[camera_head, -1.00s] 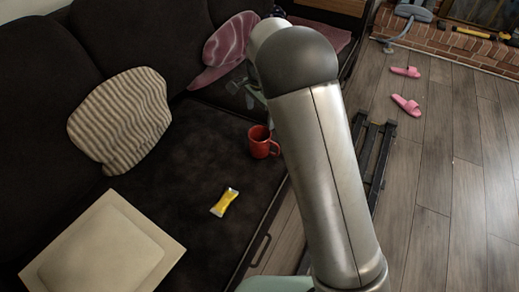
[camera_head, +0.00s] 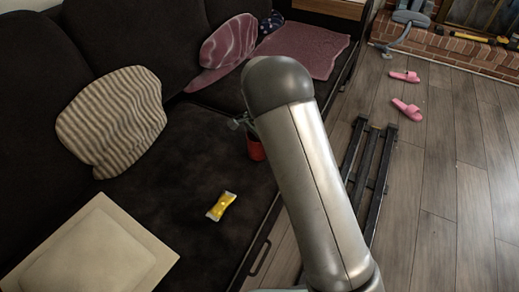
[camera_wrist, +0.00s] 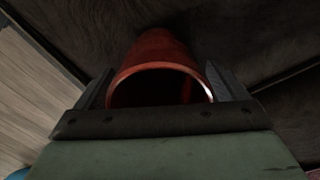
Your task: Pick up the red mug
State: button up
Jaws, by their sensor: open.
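The red mug (camera_head: 255,149) stands on the dark sofa seat near its front edge. In the head view my arm hides most of it. In the wrist view the mug (camera_wrist: 158,62) fills the middle, with its open rim facing the camera. My gripper (camera_wrist: 165,92) is open, with one finger on the left and one on the right of the mug. I cannot tell whether the fingers touch it. In the head view only a small part of my gripper (camera_head: 240,124) shows, beside the top of the mug.
A yellow packet (camera_head: 221,206) lies on the sofa seat (camera_head: 190,165) in front of the mug. A striped cushion (camera_head: 112,122), a pink cushion (camera_head: 228,41) and a cream square cushion (camera_head: 90,250) are around. Pink slippers (camera_head: 406,108) lie on the wooden floor.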

jog(key=shift+f, duration=0.1)
jog(key=c, duration=1.2)
jog(key=shift+c, duration=0.4)
